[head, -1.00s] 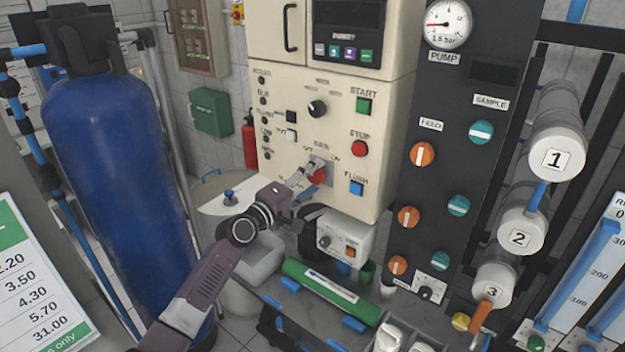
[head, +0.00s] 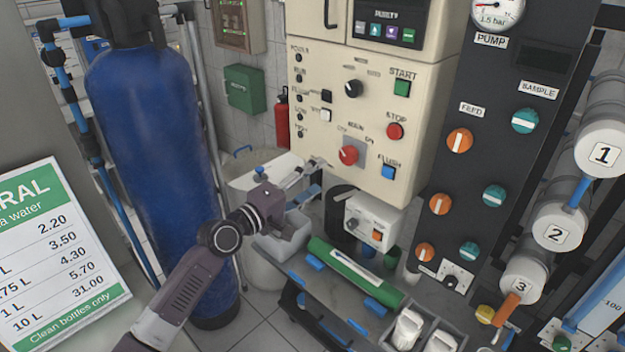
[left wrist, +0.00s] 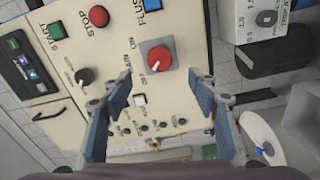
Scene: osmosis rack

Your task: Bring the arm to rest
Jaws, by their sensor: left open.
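My left gripper (head: 300,183) is open and empty in the head view, in front of and below the cream control panel (head: 325,85). In the left wrist view its two blue-padded fingers (left wrist: 160,112) stand wide apart, with the red main switch (left wrist: 159,59) seen beyond the gap between them. That red switch also shows in the head view (head: 348,155), up and to the right of the gripper and apart from it. My left arm reaches in from the bottom left. My right gripper is not in view.
A large blue tank (head: 160,150) stands left of the arm. A price sign (head: 60,260) is at the far left. Below the panel are a small white box (head: 373,220) and a green tube (head: 355,272) on a bench. A dark valve panel (head: 480,150) rises at the right.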

